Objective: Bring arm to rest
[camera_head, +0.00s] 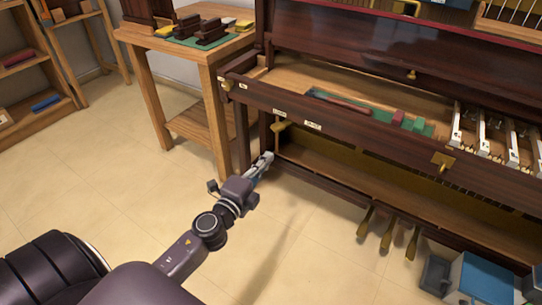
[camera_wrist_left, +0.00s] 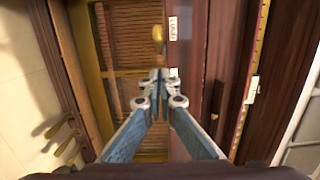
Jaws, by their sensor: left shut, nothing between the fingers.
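My left gripper (camera_head: 263,164) is shut and empty in the head view, beside the lower left corner of the open upright piano (camera_head: 300,109). The left wrist view shows its two fingers (camera_wrist_left: 160,76) together, with nothing between them, in front of the piano's dark wooden rail (camera_wrist_left: 185,40) and open lower case (camera_wrist_left: 130,45). I cannot tell whether the fingertips touch the piano. My left arm (camera_head: 190,250) reaches in from the lower left above the floor. My right gripper is in neither view.
A wooden side table (camera_head: 205,55) with a green mat (camera_head: 188,40) and dark blocks stands left of the piano. Brass pedals (camera_head: 387,236) stick out low at the front. A blue-topped box (camera_head: 480,276) is at lower right. The tiled floor (camera_head: 90,180) at left is clear.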

